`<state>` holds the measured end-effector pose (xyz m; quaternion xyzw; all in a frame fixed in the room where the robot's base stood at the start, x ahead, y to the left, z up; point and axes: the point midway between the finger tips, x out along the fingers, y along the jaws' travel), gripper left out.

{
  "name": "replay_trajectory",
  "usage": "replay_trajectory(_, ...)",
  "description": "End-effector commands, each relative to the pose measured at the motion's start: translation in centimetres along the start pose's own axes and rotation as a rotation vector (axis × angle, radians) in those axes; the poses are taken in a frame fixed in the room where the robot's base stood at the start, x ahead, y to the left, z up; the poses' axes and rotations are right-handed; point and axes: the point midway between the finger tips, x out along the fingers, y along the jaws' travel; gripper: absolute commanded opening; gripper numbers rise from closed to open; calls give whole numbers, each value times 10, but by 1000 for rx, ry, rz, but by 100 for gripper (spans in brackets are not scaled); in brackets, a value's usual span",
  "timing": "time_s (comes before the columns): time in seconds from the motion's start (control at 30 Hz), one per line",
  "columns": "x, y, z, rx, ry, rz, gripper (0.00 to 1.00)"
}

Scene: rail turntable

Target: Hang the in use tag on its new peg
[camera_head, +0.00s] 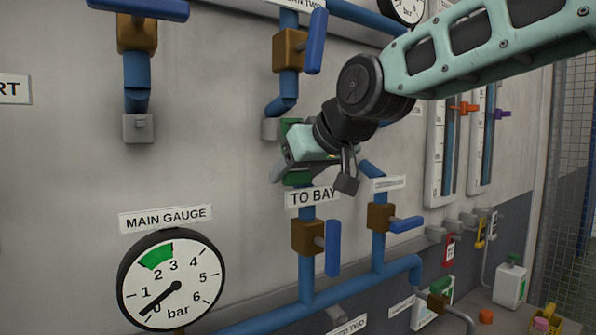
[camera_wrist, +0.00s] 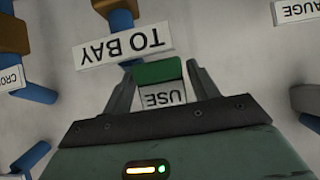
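The in use tag is a green piece with a white panel. In the wrist view its green edge (camera_wrist: 161,71) and the upside-down word USE on its panel (camera_wrist: 162,97) show between my fingers. My gripper (camera_head: 290,172) is at the wall just above the TO BAY label (camera_head: 312,196). In the head view green (camera_head: 297,179) shows below and behind it. In the wrist view the fingertips of my gripper (camera_wrist: 162,68) lie beside the tag's two sides. I cannot tell whether they press on it. The tag's upper part and any peg behind it are hidden.
Blue pipes (camera_head: 306,265) and valves (camera_head: 308,237) stand out from the wall below my gripper. The main gauge (camera_head: 170,285) is at lower left. A row of grey pegs (camera_head: 436,233) holds a red tag (camera_head: 450,250) and a yellow item (camera_head: 480,234). Bare wall lies left of my gripper.

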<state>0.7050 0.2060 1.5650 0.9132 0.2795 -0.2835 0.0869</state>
Motion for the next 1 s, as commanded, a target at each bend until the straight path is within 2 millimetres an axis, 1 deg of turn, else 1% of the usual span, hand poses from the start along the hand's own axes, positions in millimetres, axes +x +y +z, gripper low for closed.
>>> replay_trajectory(0.33,-1,0,0,0,0,0,72)
replay_trajectory(0.47,-11,0,1,0,4,-1,72)
replay_trajectory(0.57,-27,0,2,0,6,0,72)
replay_trajectory(0.67,-49,0,2,0,7,0,72)
replay_trajectory(0.9,-107,1,2,1,8,0,72)
replay_trajectory(1.0,-129,0,2,0,6,0,72)
